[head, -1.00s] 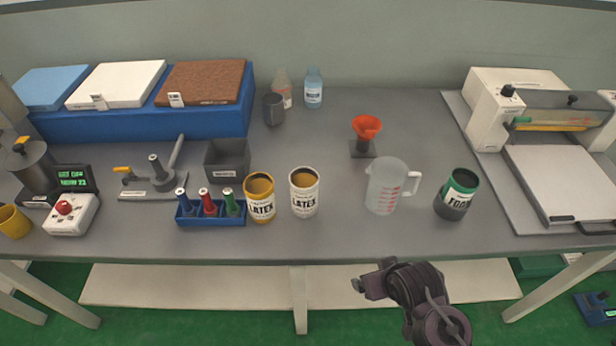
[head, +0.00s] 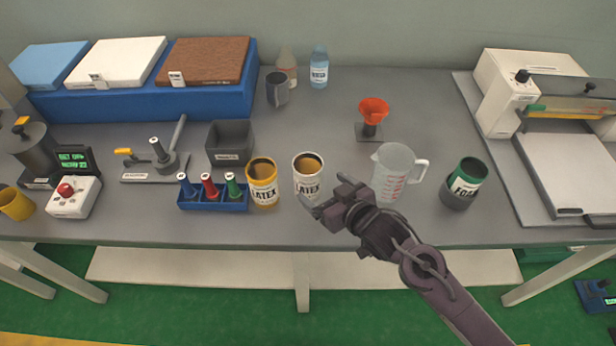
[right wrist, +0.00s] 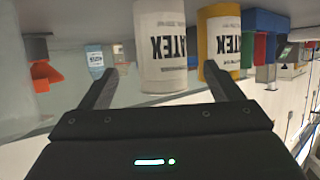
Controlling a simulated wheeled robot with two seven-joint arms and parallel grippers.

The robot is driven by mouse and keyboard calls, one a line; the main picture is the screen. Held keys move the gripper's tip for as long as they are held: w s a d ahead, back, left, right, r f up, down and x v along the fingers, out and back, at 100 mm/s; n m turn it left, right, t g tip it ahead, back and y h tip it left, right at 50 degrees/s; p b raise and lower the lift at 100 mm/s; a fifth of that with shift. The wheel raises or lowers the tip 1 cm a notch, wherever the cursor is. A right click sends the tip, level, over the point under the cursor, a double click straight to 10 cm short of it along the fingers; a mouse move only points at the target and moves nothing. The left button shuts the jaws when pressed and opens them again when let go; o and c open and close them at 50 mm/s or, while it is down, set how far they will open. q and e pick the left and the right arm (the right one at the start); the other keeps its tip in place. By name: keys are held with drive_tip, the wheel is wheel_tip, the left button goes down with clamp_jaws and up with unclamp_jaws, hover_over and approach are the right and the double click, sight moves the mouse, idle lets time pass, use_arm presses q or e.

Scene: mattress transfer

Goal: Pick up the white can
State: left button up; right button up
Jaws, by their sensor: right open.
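The white can (head: 308,182), labelled LATEX, stands upright on the grey table, just right of the yellow LATEX can (head: 262,184). My right gripper (head: 322,194) is open and empty, close in front of the white can, with its fingers pointing at it. In the right wrist view, which is upside down, the white can (right wrist: 160,45) shows between and beyond the two fingers, with the yellow can (right wrist: 218,45) behind the finger on the right. I cannot tell whether a finger touches either can. My left gripper is out of view.
A measuring jug (head: 390,178) stands right of my gripper, and a green can (head: 465,182) is farther right. A blue rack (head: 212,203) with several bottles is left of the yellow can. A red funnel (head: 372,112) stands behind.

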sight(316, 184)
drive_tip(key=shift+x, duration=1.2)
drive_tip(key=p+x, duration=0.1)
drive_tip(key=x, duration=0.3)
drive_tip(key=shift+s+p, duration=0.1)
drive_tip(key=shift+p, duration=0.3)
drive_tip(key=shift+w+a+f, duration=0.4)
drive_tip(key=shift+w, duration=0.1)
drive_tip(key=shift+c, duration=0.4)
drive_tip(key=shift+r, duration=0.1)
drive_tip(key=c, duration=1.3)
drive_tip(key=shift+o, duration=0.2)
drive_tip(key=shift+r, duration=0.15)
wheel_tip(316, 184, up, 20)
drive_tip(key=shift+b, duration=0.45)
